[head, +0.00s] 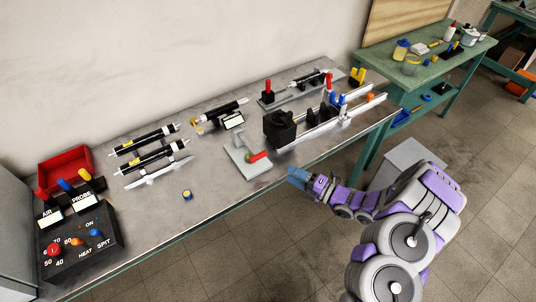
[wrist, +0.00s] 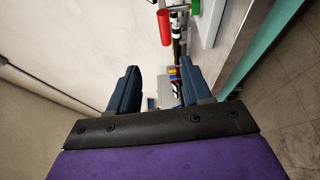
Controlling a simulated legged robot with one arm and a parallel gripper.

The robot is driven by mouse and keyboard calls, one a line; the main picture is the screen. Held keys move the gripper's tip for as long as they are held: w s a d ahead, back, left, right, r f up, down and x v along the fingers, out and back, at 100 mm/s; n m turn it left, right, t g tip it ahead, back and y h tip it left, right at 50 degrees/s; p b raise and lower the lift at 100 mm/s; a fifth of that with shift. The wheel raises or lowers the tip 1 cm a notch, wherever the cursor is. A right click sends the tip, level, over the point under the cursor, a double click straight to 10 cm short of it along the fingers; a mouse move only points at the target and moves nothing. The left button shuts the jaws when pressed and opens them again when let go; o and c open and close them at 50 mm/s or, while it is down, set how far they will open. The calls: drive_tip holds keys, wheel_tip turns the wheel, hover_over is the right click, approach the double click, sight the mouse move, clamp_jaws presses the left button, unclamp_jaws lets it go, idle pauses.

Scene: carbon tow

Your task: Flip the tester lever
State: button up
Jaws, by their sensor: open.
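A small tester with a light grey base (head: 240,168) stands near the table's front edge in the head view. It carries a box with a white display (head: 234,121) at its back. Its lever has a red handle (head: 259,156) that lies low and points right, with a green spot by its inner end. A red handle (wrist: 164,27), apparently this lever, shows upper middle in the wrist view. My gripper (head: 296,175) is off the table's front edge, right of and apart from the handle. Its blue fingers (wrist: 156,88) are open with nothing gripped.
A black block (head: 279,130) and a metal rail fixture (head: 325,120) stand right of the tester. Black tubes (head: 150,155) lie to the left, with a control box (head: 80,245) and a red bin (head: 64,170) beyond. A green table (head: 425,65) stands at back right. The table front near the tester is mostly clear.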

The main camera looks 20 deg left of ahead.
sight(256, 155)
drive_tip(key=shift+m+t, duration=0.3)
drive_tip(key=shift+m, duration=0.2)
drive_tip(key=b+x, duration=0.1)
drive_tip(key=x, duration=0.4)
drive_tip(key=f+b+x, duration=0.1)
drive_tip(key=x, duration=0.5)
drive_tip(key=b+x, duration=0.1)
drive_tip(key=x, duration=0.4)
drive_tip(key=shift+w+a+f+b, duration=0.25)
drive_tip(key=shift+w+a+b, duration=0.1)
drive_tip(key=shift+w, duration=0.15)
clamp_jaws()
